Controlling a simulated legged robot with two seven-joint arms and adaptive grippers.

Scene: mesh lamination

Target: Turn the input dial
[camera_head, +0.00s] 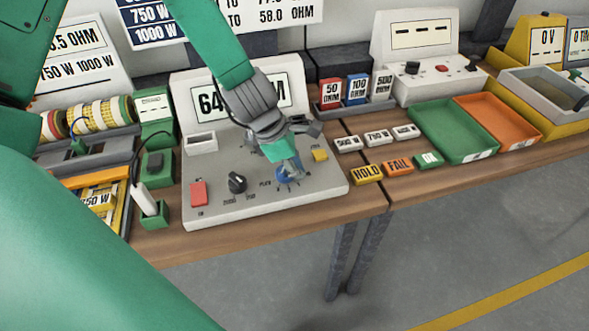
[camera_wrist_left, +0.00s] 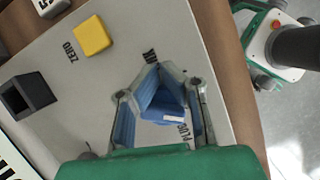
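The sloped grey control panel (camera_head: 215,205) carries a black dial (camera_head: 237,183) on its left part and a blue dial (camera_head: 285,175) on its right part. My left gripper (camera_head: 290,168) points down at the blue dial. In the left wrist view, the blue dial (camera_wrist_left: 168,108) with a white mark lies between the blue-padded fingers of the left gripper (camera_wrist_left: 162,100). The fingers stand apart on both sides of it; whether they press on it I cannot tell. The dial labels are partly hidden. The panel's display (camera_head: 210,101) is partly covered by my left arm. My right gripper is not in view.
A red button (camera_head: 198,193) and a yellow ZERO button (camera_head: 320,155) sit on the same panel. A green holder with a white probe (camera_head: 148,203) stands at its left. HOLD (camera_head: 367,174) and FAIL (camera_head: 398,167) blocks lie to its right. Green (camera_head: 425,123) and orange trays are farther right.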

